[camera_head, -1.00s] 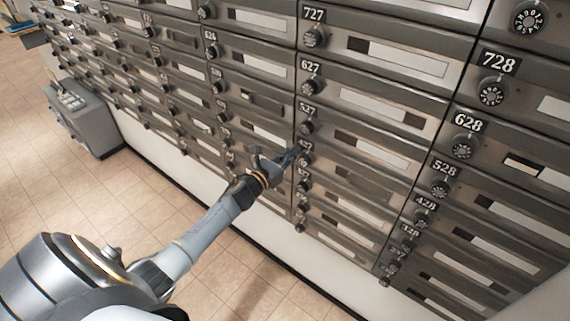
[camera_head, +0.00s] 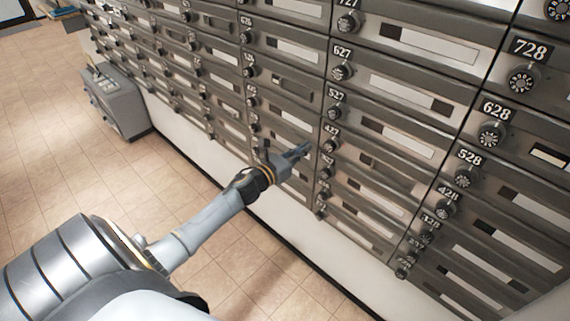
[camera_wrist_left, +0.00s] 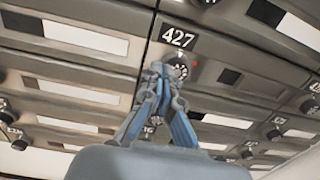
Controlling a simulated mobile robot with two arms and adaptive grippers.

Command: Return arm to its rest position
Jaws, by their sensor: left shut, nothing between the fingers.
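My left arm reaches in from the lower left of the head view. Its gripper (camera_head: 298,151) is in front of the mailbox wall, left of the dial column under number 527. In the left wrist view the gripper (camera_wrist_left: 160,72) has its fingertips together with nothing between them. They overlap the edge of the dial (camera_wrist_left: 178,70) below the number plate 427 (camera_wrist_left: 178,38). I cannot tell whether the fingertips touch the dial. In the head view the 427 plate (camera_head: 332,131) is to the right of the fingertips. My right gripper is out of view.
The mailbox wall (camera_head: 400,125) fills the right and top, with rows of dial locks and label slots. A grey box-like unit (camera_head: 115,100) stands on the floor at the left. The tiled floor (camera_head: 60,170) left of my arm is clear.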

